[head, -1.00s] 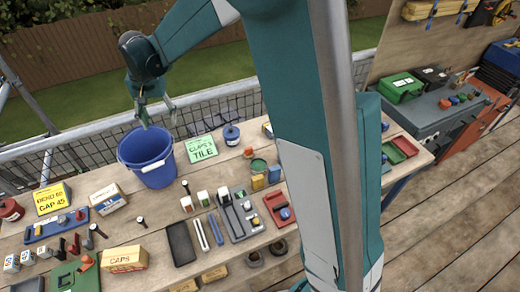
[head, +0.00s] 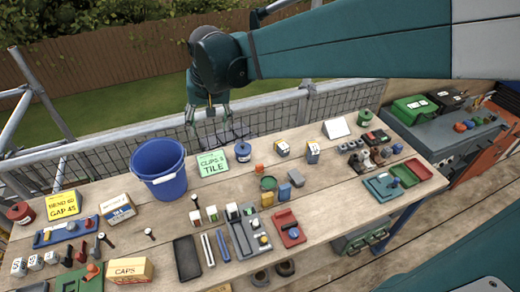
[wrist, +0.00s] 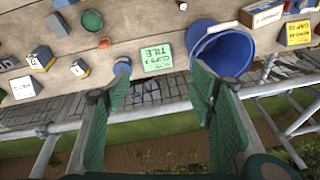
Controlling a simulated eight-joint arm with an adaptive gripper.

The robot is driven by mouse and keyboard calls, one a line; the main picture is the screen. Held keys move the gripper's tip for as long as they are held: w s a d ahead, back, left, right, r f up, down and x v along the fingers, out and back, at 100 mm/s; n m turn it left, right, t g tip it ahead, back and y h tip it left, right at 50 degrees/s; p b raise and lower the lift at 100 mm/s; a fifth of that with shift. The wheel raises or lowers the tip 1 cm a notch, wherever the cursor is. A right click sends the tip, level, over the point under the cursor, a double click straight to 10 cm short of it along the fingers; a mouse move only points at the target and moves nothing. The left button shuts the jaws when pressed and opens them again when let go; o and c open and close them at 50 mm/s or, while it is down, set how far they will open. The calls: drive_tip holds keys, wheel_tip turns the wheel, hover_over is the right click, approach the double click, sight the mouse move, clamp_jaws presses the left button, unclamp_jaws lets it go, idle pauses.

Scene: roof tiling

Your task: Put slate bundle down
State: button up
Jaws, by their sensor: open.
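My gripper (head: 209,112) is open and empty, hanging at the far edge of the bench behind the green tile card (head: 212,163), by the mesh guard. The wrist view shows its two fingers (wrist: 150,88) spread wide, with nothing between the tips. The card also lies ahead of the fingers in the wrist view (wrist: 156,60). A flat dark slab or tray (head: 187,263) lies at the front of the bench. Dark grey slab-like patches (wrist: 150,98) show beyond the bench edge in the wrist view; I cannot tell what they are.
A blue bucket (head: 160,172) stands left of the card, close to my right-hand finger in the wrist view. A blue tin (head: 243,151) stands right of the card. The bench is crowded with trays and boxes; bare wood shows near its right middle. A guard rail runs behind.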

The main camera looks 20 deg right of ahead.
drive_tip(key=s+d+t, duration=0.1)
drive_tip(key=s+d, duration=0.2)
drive_tip(key=s, duration=0.4)
drive_tip(key=s+d+f+n+t, duration=0.1)
drive_tip(key=s+d, duration=0.3)
drive_tip(key=s, duration=0.4)
drive_tip(key=s+d+n+t, duration=0.1)
drive_tip(key=s+d, duration=0.3)
drive_tip(key=s, duration=0.4)
drive_tip(key=shift+d+f+t+h, duration=0.25)
drive_tip(key=shift+f+t+h, duration=0.05)
drive_tip(key=shift+s, duration=0.1)
idle(5.3)
